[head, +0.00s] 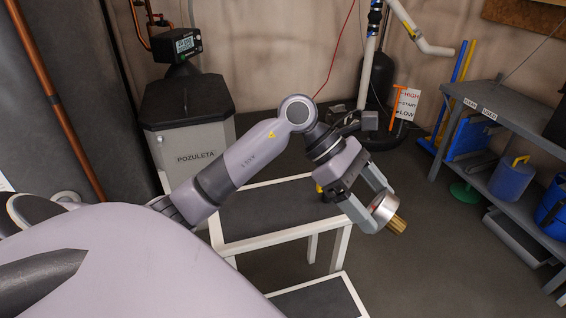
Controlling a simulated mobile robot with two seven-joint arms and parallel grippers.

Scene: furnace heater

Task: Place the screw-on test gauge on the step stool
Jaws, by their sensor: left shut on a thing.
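My left gripper (376,206) is shut on the screw-on test gauge (385,208), a round silver body with a brass threaded fitting pointing down and right. The fingers hide part of the gauge, and its dial face cannot be seen. The step stool (262,238) has a white frame, a dark top and a lower step (318,298) at the front. In the picture the gauge is held just right of the stool's top, apart from it. My left arm crosses over the stool and hides part of its top. My right gripper is not in view.
A grey POZULETA cabinet (190,128) stands behind left. A grey shelf (515,125) with blue containers stands at right. Floor between stool and shelf is clear.

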